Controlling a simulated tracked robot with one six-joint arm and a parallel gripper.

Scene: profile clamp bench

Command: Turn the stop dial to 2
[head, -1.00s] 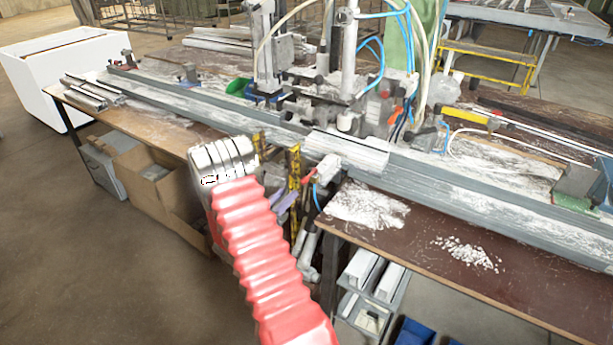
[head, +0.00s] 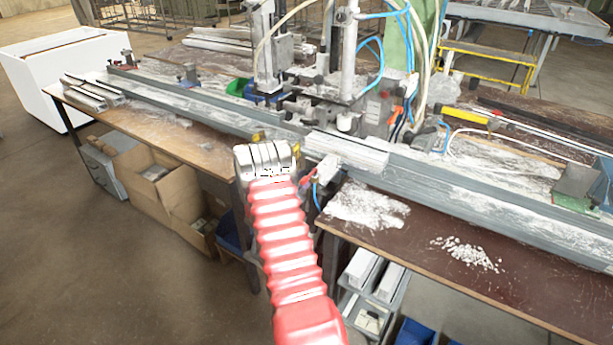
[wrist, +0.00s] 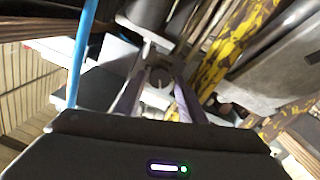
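In the wrist view, my gripper (wrist: 160,88) has two slim purple-grey fingers spread apart, pointing away from its dark body. A small round grey part (wrist: 160,77) shows between the fingertips, on a grey block. It may be the stop dial, but its markings are too small to read. I cannot tell whether the fingers touch it. In the head view, my red-sleeved arm reaches to the bench front below the clamp machine (head: 340,85); my fingers and the dial are hidden there.
A blue hose (wrist: 82,50) runs close on the left in the wrist view. Worn yellow bars (wrist: 228,55) stand close on the right. In the head view, a long grey profile rail (head: 470,195) crosses the bench, and cardboard boxes (head: 145,185) stand below at left.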

